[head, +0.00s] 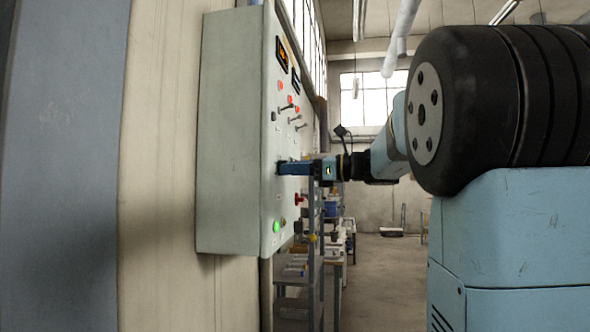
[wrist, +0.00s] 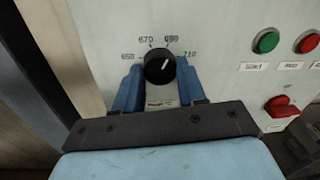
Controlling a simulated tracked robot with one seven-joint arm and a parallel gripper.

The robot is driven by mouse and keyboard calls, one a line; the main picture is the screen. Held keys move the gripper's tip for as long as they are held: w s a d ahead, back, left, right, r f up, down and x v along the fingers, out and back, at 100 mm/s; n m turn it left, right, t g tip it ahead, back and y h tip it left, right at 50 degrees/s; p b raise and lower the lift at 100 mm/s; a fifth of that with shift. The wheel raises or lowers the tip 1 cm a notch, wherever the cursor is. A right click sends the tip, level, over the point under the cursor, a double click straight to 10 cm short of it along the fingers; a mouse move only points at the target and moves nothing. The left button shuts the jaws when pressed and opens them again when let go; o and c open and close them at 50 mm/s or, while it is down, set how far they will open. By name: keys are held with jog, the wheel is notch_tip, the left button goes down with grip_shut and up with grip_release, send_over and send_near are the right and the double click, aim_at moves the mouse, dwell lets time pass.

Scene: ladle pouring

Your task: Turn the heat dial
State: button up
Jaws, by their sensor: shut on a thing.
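The heat dial (wrist: 160,68) is a round black knob with a white pointer line on the pale panel. Its scale reads 650, 670, 690 and 710, and the pointer is tilted up and right, between 690 and 710 or near 690. My gripper (wrist: 158,85) has its blue fingers on both sides of the dial, shut on it. In the head view my gripper (head: 282,168) reaches the face of the grey-green control cabinet (head: 232,130) from the right; the dial itself is hidden there by the fingers.
A green button (wrist: 266,42), a red button (wrist: 307,42) and a red rotary switch (wrist: 281,106) sit right of the dial. In the head view, small levers (head: 294,118) stick out above my gripper and a red knob (head: 299,199) below. Shelving (head: 300,270) stands behind the cabinet.

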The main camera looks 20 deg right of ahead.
jog(key=shift+c, duration=0.8)
jog(key=shift+n, duration=0.3)
jog(key=n, duration=0.9)
jog(key=shift+f+y, duration=0.1)
jog(key=shift+y, duration=0.2)
jog(key=o, duration=1.1)
jog(key=shift+c, duration=0.2)
jog(key=shift+d, duration=0.1)
